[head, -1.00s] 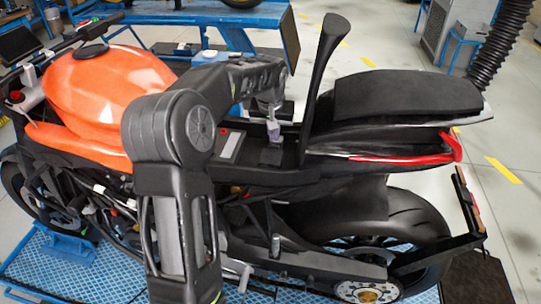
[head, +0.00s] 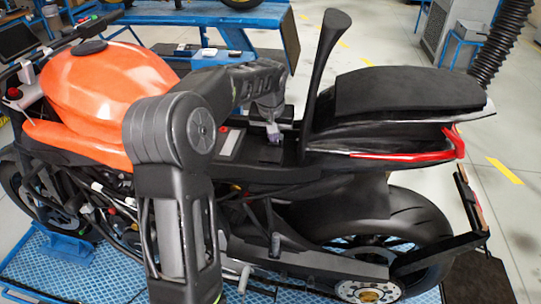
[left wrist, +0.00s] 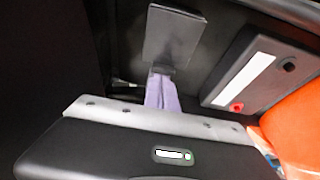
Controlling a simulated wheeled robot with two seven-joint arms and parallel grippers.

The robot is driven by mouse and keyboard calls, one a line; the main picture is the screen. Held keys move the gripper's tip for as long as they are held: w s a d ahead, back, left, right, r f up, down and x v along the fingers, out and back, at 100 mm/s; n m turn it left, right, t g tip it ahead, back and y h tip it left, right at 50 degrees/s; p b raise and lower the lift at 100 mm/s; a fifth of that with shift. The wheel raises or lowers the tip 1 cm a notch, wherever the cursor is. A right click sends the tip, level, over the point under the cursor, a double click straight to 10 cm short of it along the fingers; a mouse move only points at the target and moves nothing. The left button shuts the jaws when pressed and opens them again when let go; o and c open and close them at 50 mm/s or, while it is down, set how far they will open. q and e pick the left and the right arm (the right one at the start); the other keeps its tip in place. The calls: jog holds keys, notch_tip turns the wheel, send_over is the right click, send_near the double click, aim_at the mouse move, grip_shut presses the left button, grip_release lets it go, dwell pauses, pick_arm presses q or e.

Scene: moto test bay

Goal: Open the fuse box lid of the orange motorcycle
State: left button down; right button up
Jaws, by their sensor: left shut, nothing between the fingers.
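The orange motorcycle (head: 105,88) stands side-on in the head view, its tank at the left. The dark fuse box lid (left wrist: 175,35) shows at the top middle of the left wrist view, a flat panel with a small tab on its near edge. In the head view the fuse box (head: 267,153) sits low in the open bay under the seat. My left gripper (head: 273,134) points down into this bay. Its pale purple fingers (left wrist: 162,92) are shut and empty, with their tips at the tab. I cannot tell whether they touch it or whether the lid is raised.
A battery (left wrist: 245,75) with a white label and red terminal lies beside the lid. A tall black upright panel (head: 325,65) stands just right of the gripper, before the tail seat (head: 405,93). A blue workbench (head: 205,15) is behind.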

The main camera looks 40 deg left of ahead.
pick_arm(q)
jog(key=shift+f, duration=0.45)
